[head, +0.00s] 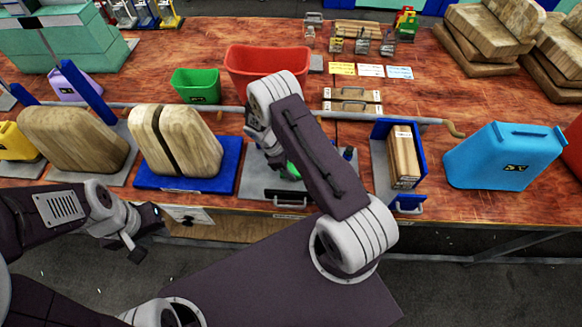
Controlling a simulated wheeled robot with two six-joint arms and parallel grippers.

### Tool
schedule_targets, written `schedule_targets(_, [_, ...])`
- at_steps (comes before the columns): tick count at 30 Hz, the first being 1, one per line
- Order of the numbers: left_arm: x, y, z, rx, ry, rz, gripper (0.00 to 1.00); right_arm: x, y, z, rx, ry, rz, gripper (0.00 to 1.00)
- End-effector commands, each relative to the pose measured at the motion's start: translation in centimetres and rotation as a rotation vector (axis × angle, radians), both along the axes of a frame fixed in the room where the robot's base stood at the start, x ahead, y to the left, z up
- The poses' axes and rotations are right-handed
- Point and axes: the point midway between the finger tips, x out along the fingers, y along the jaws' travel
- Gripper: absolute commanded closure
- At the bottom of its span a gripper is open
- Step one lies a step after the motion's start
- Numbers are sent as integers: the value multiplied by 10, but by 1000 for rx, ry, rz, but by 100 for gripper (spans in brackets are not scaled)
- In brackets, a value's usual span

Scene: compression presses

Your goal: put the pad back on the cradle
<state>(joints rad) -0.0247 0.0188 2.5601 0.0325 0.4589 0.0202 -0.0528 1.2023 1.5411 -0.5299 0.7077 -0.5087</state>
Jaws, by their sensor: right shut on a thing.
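My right gripper (274,156) is over a grey base plate (258,186) at the front middle of the table. My own forearm covers most of it. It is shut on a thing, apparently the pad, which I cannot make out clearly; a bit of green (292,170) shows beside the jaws. Blue parts show at the right side of this plate. I cannot tell for certain which fixture is the cradle. My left gripper (143,232) is open and empty, in front of the table's front edge.
Two pale wooden blocks (178,140) stand on a blue base (222,177) to the left. A blue-sided holder (380,150) with a wooden block (402,158) and a blue canister (505,157) stand to the right. A red bin (268,62) and a green bin (196,84) sit behind.

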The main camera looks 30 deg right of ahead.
Motion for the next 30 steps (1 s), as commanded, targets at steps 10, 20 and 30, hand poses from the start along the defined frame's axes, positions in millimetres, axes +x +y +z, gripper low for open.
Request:
schedule_targets(10, [0, 0, 0, 0, 0, 0, 71, 0, 0, -9, 0, -2, -1, 91])
schedule_targets(20, [0, 0, -1, 0, 0, 0, 71, 0, 0, -10, 0, -2, -1, 25])
schedule_targets(30, [0, 0, -4, 0, 0, 0, 71, 5, 7, 9, 1, -6, 1, 25])
